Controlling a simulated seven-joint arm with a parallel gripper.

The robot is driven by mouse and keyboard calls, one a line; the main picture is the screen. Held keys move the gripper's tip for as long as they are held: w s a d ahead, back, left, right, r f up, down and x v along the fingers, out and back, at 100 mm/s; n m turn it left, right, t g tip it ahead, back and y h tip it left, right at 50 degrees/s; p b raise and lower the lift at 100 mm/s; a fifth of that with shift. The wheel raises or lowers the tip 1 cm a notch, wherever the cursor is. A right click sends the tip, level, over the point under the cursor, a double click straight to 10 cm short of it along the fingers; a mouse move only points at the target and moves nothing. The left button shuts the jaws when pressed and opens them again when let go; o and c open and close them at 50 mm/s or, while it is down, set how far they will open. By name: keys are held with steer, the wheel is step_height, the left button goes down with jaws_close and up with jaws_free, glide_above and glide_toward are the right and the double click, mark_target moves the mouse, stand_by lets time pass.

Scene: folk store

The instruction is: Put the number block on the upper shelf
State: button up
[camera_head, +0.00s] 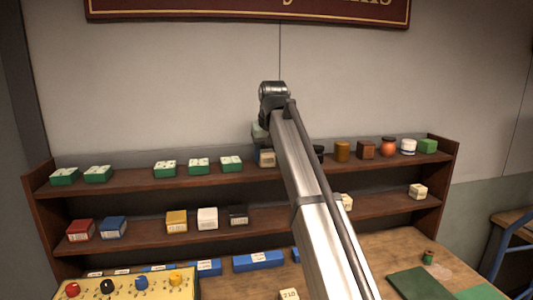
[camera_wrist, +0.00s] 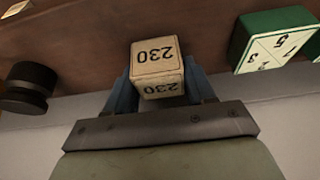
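The number block (camera_wrist: 157,62) is a cream cube marked 230. In the wrist view it sits between the two blue fingers of my gripper (camera_wrist: 160,85), which appear shut on its sides. In the head view the block (camera_head: 267,158) shows partly behind my arm, at the upper shelf (camera_head: 135,180), between a green-and-white box (camera_head: 231,164) and a black round item (camera_head: 319,154). I cannot tell whether its underside touches the shelf board. My arm hides part of the gripper and shelf there.
The upper shelf also holds several green boxes at left and jars at right. The lower shelf has coloured boxes and other cream blocks (camera_head: 418,191). A block marked 210 (camera_head: 289,294) lies on the wooden table (camera_head: 385,250), near a yellow panel with knobs (camera_head: 130,288).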

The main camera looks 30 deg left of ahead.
steer(key=o, duration=0.4)
steer(key=v, duration=1.2)
steer(key=shift+r, duration=0.15)
